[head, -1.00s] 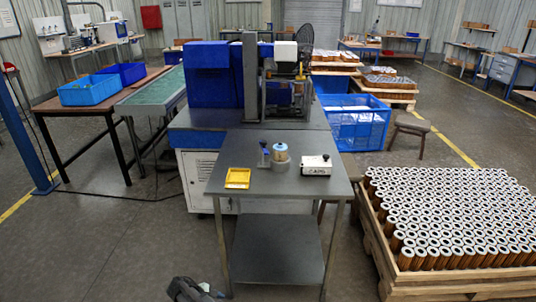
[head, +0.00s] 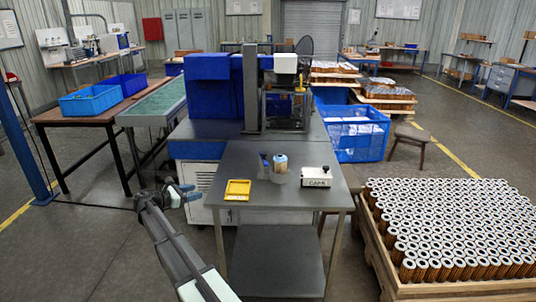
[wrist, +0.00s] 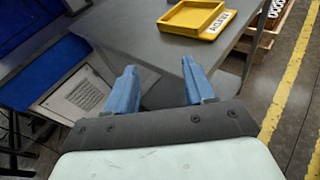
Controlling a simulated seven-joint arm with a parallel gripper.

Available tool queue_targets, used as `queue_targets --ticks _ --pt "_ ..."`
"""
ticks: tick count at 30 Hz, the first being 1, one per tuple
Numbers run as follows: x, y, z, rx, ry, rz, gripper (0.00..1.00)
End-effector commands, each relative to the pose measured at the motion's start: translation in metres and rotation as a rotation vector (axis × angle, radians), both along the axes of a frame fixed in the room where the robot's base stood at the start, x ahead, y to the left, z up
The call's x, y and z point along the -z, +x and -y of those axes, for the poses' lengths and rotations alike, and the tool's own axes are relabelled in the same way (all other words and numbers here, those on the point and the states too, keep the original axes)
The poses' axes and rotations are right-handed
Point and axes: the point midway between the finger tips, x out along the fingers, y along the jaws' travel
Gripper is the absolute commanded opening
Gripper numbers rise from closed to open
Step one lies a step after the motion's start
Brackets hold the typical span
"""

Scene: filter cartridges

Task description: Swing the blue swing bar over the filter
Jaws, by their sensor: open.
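The filter (head: 281,161) is a small light cylinder with a bluish upper part, upright in what looks like a clear cup on the grey metal table (head: 285,200). The blue swing bar (head: 264,158) stands just left of it; it looks apart from the filter's top, but it is too small to see how it is mounted. My gripper (head: 183,192) is off the table's left side, well away from both. In the wrist view my gripper (wrist: 156,80) shows two blue fingers spread apart with nothing between them. The bar and filter are not in the wrist view.
A yellow tray (head: 229,195) lies on the table left of the filter; it also shows in the wrist view (wrist: 178,26) with a labelled front. A white box marked CAPS (head: 316,177) stands to the right. A machine rises behind. A crate of cartridges (head: 397,291) stands right.

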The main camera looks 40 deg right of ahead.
Motion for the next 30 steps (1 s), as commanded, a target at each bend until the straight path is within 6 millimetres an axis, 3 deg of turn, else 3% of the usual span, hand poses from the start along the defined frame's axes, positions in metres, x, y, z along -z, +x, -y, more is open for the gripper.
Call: queue_targets --ticks 1,3,12,15,21,30 --pt "-0.018 0.008 0.011 0.013 -0.029 -0.011 0.54" --pt "-0.038 0.004 0.037 0.058 -0.067 -0.035 0.54" --pt "-0.087 -0.034 0.14 0.271 -0.168 -0.111 0.54" --pt "-0.101 -0.047 0.166 0.332 -0.193 -0.132 0.54" --pt "-0.113 -0.06 0.189 0.387 -0.215 -0.153 0.54" --pt "-0.113 -0.074 0.22 0.391 -0.216 -0.154 0.54"
